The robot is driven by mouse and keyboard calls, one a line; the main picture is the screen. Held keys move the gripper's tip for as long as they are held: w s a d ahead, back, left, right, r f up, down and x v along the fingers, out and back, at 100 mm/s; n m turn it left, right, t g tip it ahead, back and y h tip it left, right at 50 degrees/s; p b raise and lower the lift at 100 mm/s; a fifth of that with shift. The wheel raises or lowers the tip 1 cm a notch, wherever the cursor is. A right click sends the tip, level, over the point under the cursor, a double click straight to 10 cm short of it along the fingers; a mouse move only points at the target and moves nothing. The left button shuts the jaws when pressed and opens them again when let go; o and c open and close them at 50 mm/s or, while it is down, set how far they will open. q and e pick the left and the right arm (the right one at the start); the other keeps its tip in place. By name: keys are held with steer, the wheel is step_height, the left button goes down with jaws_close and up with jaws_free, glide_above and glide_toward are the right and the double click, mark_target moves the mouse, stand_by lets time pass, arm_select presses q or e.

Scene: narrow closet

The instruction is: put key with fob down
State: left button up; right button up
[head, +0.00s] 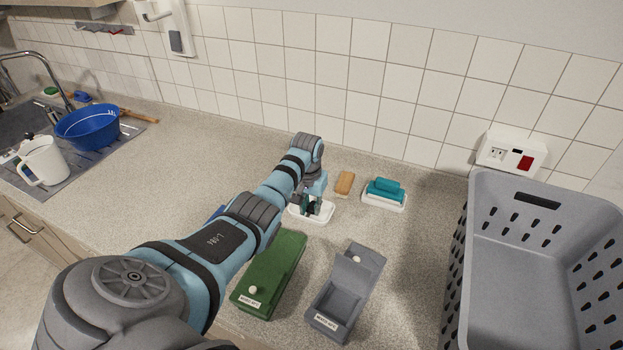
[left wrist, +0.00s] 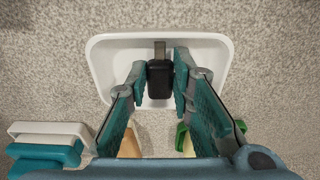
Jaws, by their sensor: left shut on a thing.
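My left gripper (head: 309,206) is over a small white dish (head: 326,214) on the counter. In the left wrist view its two teal-padded fingers (left wrist: 161,82) are closed on the key with fob (left wrist: 160,80). The fob is black, and a short grey metal part (left wrist: 160,49) points toward the top of that view. The key is within the outline of the white dish (left wrist: 103,60). I cannot tell whether it touches the dish's floor. In the head view the fingers mostly hide the key. My right gripper is not in view.
A tan block (head: 345,183) and a teal item (head: 385,187) on a white tray (head: 384,203) lie right of the dish. A green box (head: 275,270) and a grey open box (head: 340,300) stand in front. A grey basket (head: 483,190) stands at right.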

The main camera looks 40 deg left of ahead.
mark_target(309, 215)
arm_select(q)
steer(key=shift+f, duration=0.2)
steer(key=o, duration=1)
steer(key=shift+r, duration=0.1)
steer(key=shift+c, duration=0.2)
steer(key=shift+r, duration=0.2)
step_height(309, 215, up, 12)
steer(key=s+p, duration=0.1)
steer(key=p, duration=0.1)
steer(key=shift+s+d, duration=0.15)
steer(key=shift+d, duration=0.1)
